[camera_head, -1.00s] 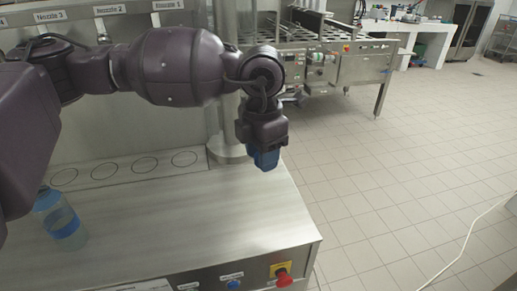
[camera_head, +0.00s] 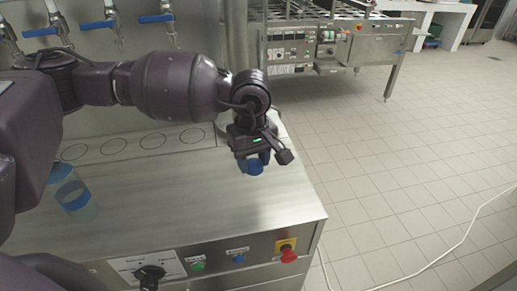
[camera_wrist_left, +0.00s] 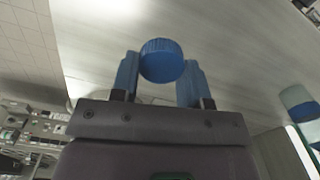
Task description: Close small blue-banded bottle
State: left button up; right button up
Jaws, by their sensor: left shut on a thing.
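The small blue-banded bottle (camera_head: 72,194) stands on the steel counter at the left in the head view, partly behind my arm. It is translucent pale blue with a blue band. It also shows, cut off, at the right edge of the left wrist view (camera_wrist_left: 299,106). My left gripper (camera_head: 252,162) is over the right part of the counter, well to the right of the bottle. In the left wrist view its blue fingers are shut on a round, ribbed blue cap (camera_wrist_left: 162,60). My right gripper is not in view.
Blue-handled nozzles (camera_head: 155,18) line the back, above several circles marked on the ledge. The counter front has a black knob (camera_head: 149,275), buttons and a red emergency stop (camera_head: 288,254). The counter (camera_head: 190,215) between gripper and bottle looks clear. Tiled floor lies right.

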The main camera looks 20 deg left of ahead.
pick_arm(q)
jog(key=f+m, duration=0.1)
jog(key=m, duration=0.2)
jog(key=a+f+m, duration=0.1)
jog(key=f+m, duration=0.1)
jog(key=m, duration=0.1)
jog(key=s+a+f+m, duration=0.1)
jog(key=m, duration=0.2)
jog(key=shift+f, duration=0.2)
jog(key=shift+w, duration=0.1)
